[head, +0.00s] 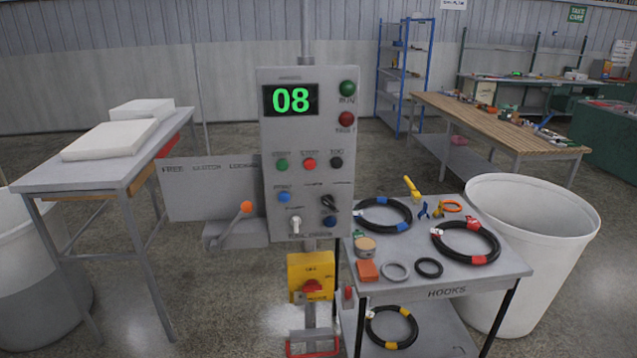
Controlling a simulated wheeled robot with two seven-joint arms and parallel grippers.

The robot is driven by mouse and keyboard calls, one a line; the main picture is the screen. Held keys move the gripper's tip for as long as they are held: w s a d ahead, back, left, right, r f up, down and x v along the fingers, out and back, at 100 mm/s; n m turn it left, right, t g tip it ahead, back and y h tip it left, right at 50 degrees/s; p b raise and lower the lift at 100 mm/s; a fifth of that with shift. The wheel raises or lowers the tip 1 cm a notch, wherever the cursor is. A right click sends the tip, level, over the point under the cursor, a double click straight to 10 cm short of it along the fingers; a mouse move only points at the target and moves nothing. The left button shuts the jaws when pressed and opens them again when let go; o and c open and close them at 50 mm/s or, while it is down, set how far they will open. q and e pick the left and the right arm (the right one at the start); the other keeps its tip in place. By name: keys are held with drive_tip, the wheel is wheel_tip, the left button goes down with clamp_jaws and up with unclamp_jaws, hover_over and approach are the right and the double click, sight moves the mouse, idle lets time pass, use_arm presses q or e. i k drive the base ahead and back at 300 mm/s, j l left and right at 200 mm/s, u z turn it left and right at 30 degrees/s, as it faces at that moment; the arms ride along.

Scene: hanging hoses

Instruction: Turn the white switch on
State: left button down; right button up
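The white switch (295,226) is a small toggle low on the left side of the grey control panel (270,135), in the middle of the head view. Its tip appears at the upper end, but it is too small to tell its position surely. A black rotary knob (328,202) and a dark blue button (329,221) sit to its right. Neither of my grippers shows in the head view.
An orange-tipped lever (246,207) sticks out left of the panel. A yellow box with a red knob (311,278) hangs below. A cart (505,262) with hoses and a white bin (540,250) stand right. A grey table (75,178) stands left.

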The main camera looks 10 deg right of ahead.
sight(296, 222)
drive_tip(key=i+l, duration=0.1)
drive_tip(key=i, duration=1.05)
